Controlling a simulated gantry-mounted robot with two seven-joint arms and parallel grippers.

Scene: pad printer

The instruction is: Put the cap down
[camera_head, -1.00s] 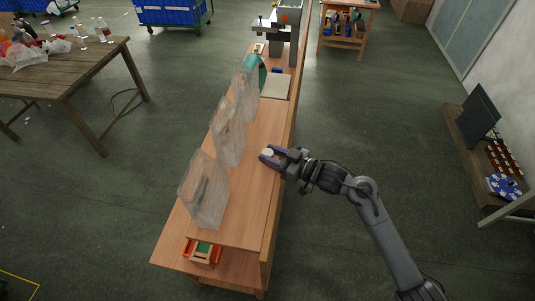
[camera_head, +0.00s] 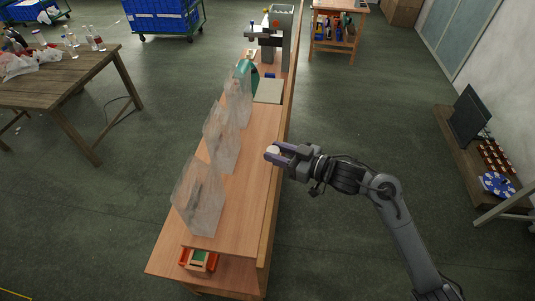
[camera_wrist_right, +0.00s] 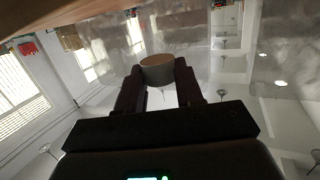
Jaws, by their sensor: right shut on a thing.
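The cap (camera_head: 274,150) is a small pale round piece held at the tips of my right gripper (camera_head: 277,154). The gripper is over the right part of the long wooden bench (camera_head: 233,222). In the right wrist view the cap (camera_wrist_right: 157,69) sits between the two dark fingers of my right gripper (camera_wrist_right: 157,78), which are shut on it. I cannot tell how high the cap is above the bench top. My left gripper is in neither view now.
An orange and green tray (camera_head: 198,260) is at the near end. The bench middle is clear.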

